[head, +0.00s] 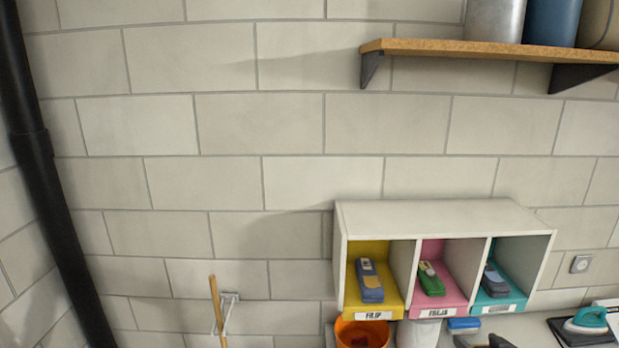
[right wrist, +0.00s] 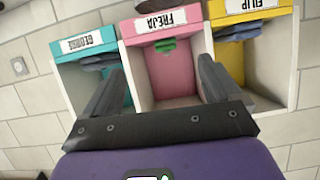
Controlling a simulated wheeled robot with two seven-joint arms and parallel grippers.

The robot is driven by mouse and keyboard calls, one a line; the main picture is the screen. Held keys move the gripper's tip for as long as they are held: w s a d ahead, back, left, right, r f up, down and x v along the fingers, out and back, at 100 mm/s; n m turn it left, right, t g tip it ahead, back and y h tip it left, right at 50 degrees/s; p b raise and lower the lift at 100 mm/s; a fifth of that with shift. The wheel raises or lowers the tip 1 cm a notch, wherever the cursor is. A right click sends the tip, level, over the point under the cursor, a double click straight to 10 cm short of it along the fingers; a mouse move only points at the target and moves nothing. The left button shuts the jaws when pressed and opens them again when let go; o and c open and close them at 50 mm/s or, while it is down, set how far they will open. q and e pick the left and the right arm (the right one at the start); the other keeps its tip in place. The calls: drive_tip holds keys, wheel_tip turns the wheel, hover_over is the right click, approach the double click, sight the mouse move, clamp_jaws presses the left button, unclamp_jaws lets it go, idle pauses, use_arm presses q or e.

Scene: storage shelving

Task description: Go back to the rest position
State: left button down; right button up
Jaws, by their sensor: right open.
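My right gripper (head: 490,342) shows only as a dark tip at the bottom edge of the head view, in front of the cubby shelf (head: 440,218). In the right wrist view its two dark fingers (right wrist: 160,66) are spread apart with nothing between them. Beyond them are the pink compartment (right wrist: 170,78), the yellow compartment (right wrist: 228,14) and the teal compartment (right wrist: 95,38), seen upside down. The gripper appears apart from the shelf. My left gripper is in neither view.
The yellow compartment holds a blue-grey item (head: 369,281), the pink one a green item (head: 431,279), the teal one a grey item (head: 496,281). An orange bucket (head: 362,332) and an iron (head: 587,322) sit below.

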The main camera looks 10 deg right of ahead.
drive_tip(key=w+a+f+m+g+y, duration=0.1)
drive_tip(key=w+a+f+g+y, duration=0.15)
drive_tip(key=a+f, duration=0.7)
drive_tip(key=s+a+f+g+y, duration=0.1)
drive_tip(key=s+a+f+g, duration=0.1)
drive_tip(key=s+a+f, duration=0.2)
drive_tip(key=s+a+f+g, duration=0.2)
drive_tip(key=s+a+f, duration=0.2)
drive_tip(key=a+f, duration=0.5)
drive_tip(key=s+a+f+g+y, duration=0.1)
drive_tip(key=s+a+f, duration=0.4)
drive_tip(key=a, duration=0.5)
drive_tip(key=shift+s+f+m+g+y, duration=0.1)
drive_tip(key=shift+f+m+g+y, duration=0.3)
drive_tip(key=shift+f+g, duration=0.45)
drive_tip(key=s+a+f+g+b, duration=0.1)
drive_tip(key=s+a+f+g, duration=0.15)
drive_tip(key=s, duration=0.35)
drive_tip(key=s+a+f+g+b, duration=0.1)
drive_tip(key=s+a+f, duration=0.2)
drive_tip(key=s, duration=0.3)
use_arm(q)
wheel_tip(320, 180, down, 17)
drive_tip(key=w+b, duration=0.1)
drive_tip(key=b, duration=1.4)
use_arm(e)
wheel_tip(320, 180, down, 15)
drive_tip(key=shift+w+r+n, duration=0.15)
drive_tip(key=shift+w+n, duration=0.15)
drive_tip(key=shift+w, duration=0.1)
